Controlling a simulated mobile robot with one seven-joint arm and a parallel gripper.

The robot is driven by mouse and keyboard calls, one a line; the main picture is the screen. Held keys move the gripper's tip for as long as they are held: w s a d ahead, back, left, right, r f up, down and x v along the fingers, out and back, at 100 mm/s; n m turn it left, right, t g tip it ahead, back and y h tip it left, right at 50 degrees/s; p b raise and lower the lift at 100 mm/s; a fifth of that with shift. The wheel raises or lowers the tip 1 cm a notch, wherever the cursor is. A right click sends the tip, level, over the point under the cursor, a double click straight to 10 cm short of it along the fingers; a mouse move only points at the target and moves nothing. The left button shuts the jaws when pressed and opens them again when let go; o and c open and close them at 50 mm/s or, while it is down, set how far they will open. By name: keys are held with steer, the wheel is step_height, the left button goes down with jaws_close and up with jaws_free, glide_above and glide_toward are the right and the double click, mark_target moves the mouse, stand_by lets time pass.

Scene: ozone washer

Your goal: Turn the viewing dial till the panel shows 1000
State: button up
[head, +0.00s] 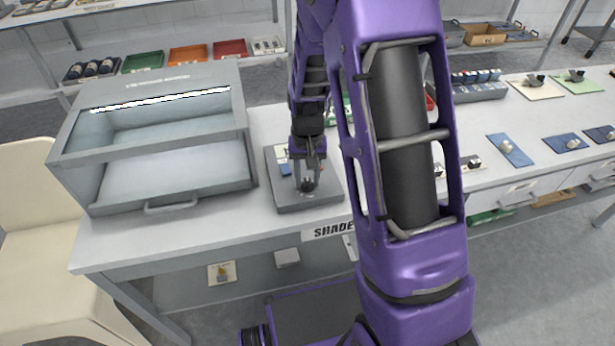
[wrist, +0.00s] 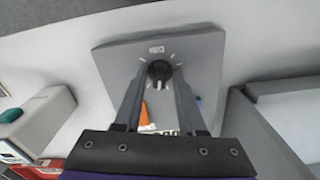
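The viewing dial is a round black knob (wrist: 159,72) with a pale pointer mark, set on a grey panel (wrist: 205,55) with light tick marks around it. Small markings above the dial in the wrist view are too small to read surely. My gripper (wrist: 160,69) has one finger on each side of the dial, with the tips beside it and apparently slight gaps. In the head view my gripper (head: 308,176) points down over the front part of the panel (head: 320,199), at the dial (head: 307,186). No reading of 1000 can be made out.
A grey viewing box (head: 150,195) with a lit strip stands left of the panel on the white table (head: 240,222). A "SHADE" label (head: 328,231) is at the table's front edge. Cards with small parts (head: 510,150) lie to the right. A cream chair (head: 45,240) stands at left.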

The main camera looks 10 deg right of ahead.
mark_target(308, 181)
jaws_close()
steer(key=shift+n, duration=1)
steer(key=shift+o, duration=1.3)
jaws_free()
steer(key=shift+r, duration=0.15)
step_height(308, 181, up, 17)
steer(key=p, duration=0.1)
